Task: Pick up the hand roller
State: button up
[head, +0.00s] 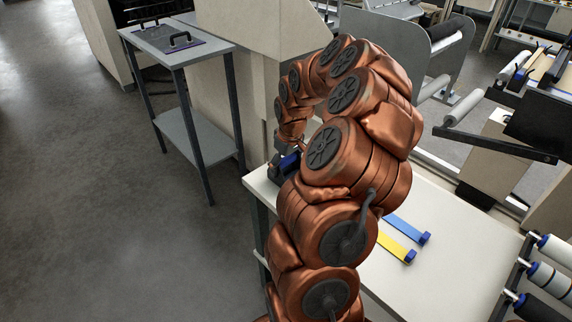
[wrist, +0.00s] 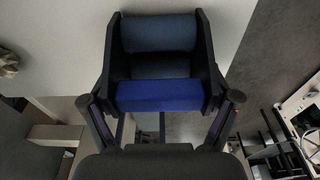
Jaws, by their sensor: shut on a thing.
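The hand roller (wrist: 158,96) shows in the wrist view as a blue bar with a dark cylinder beyond it. It lies between the two black fingers of my gripper (wrist: 158,58), which are shut on it. In the head view, a small blue part (head: 290,160) shows beside the end of my arm, near the left edge of the pale table (head: 460,235). My copper arm hides most of the gripper and the roller there. I cannot tell whether the roller touches the table.
A blue strip (head: 405,228) and a yellow strip (head: 396,246), each with a blue end, lie on the table. Several rollers (head: 552,280) line its right side. A grey side stand (head: 178,45) bears a plate with black handles. Floor at left is clear.

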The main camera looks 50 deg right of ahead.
aim_at(283, 161)
jog(key=shift+d+r+b, duration=0.1)
jog(key=shift+r+b, duration=0.45)
jog(key=shift+r, duration=1.3)
jog(key=shift+s+a, duration=0.2)
jog(key=shift+a, duration=0.3)
jog(key=shift+s+a, duration=0.15)
jog(key=shift+a, duration=0.35)
jog(key=s+a+r+b, duration=0.1)
jog(key=s+a+b, duration=0.2)
jog(key=a, duration=0.9)
jog(key=s, duration=0.2)
jog(key=shift+s+a+r, duration=0.15)
jog(key=shift+s+a, duration=0.25)
